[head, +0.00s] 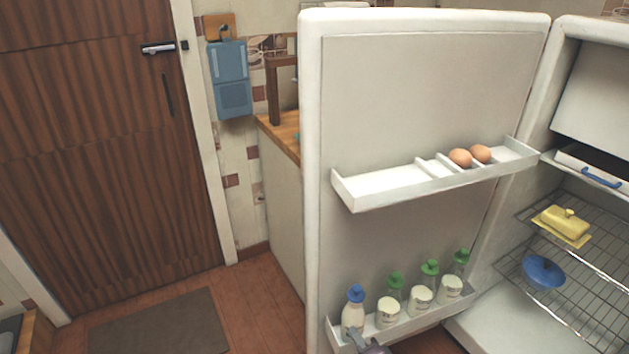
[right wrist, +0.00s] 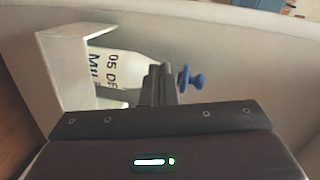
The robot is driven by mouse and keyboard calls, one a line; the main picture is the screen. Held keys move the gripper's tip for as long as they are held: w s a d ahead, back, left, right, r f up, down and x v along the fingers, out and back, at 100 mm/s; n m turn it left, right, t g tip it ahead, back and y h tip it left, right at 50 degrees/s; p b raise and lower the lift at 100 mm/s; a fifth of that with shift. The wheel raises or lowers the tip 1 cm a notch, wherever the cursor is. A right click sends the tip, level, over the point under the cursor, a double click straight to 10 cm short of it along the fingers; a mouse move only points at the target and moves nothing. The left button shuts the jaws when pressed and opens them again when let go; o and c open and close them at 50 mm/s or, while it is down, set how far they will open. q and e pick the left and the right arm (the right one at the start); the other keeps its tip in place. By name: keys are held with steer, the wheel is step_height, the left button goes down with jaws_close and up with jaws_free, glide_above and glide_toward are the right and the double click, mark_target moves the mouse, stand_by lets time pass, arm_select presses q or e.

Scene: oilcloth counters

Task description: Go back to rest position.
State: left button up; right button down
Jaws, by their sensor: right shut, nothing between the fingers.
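My right gripper (head: 362,342) shows at the bottom edge of the head view, in front of the lower door shelf. In the right wrist view its fingers (right wrist: 160,84) are together with nothing between them. A milk bottle with a blue cap (head: 353,314) stands at the left end of that shelf, just beyond the fingertips. It also shows in the right wrist view, its printed side (right wrist: 115,68) partly hidden behind the fingers. I cannot tell whether the fingers touch it. My left gripper is not in view.
The fridge door (head: 420,95) stands open. The floor (head: 262,300) at left is clear except a mat (head: 160,325).

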steer(key=s+d+f+n+g+h+p, duration=0.2)
steer(key=s+f+n+g, duration=0.5)
steer(key=s+f, duration=1.2)
steer(key=s+d+f+n+g+h, duration=0.1)
steer(key=s+d+f+n+g, duration=0.2)
steer(key=s, duration=0.9)
steer(key=s+d+f+n+g+h+p, duration=0.1)
steer(key=s+d+f, duration=0.5)
steer(key=s, duration=0.6)
steer(key=f+n+g+h, duration=0.1)
steer(key=n+g, duration=0.1)
steer(key=n, duration=0.1)
steer(key=shift+f+n+g+h, duration=0.2)
steer(key=shift+n+g+h, duration=0.1)
steer(key=shift+g, duration=0.1)
steer(key=shift+w, duration=0.15)
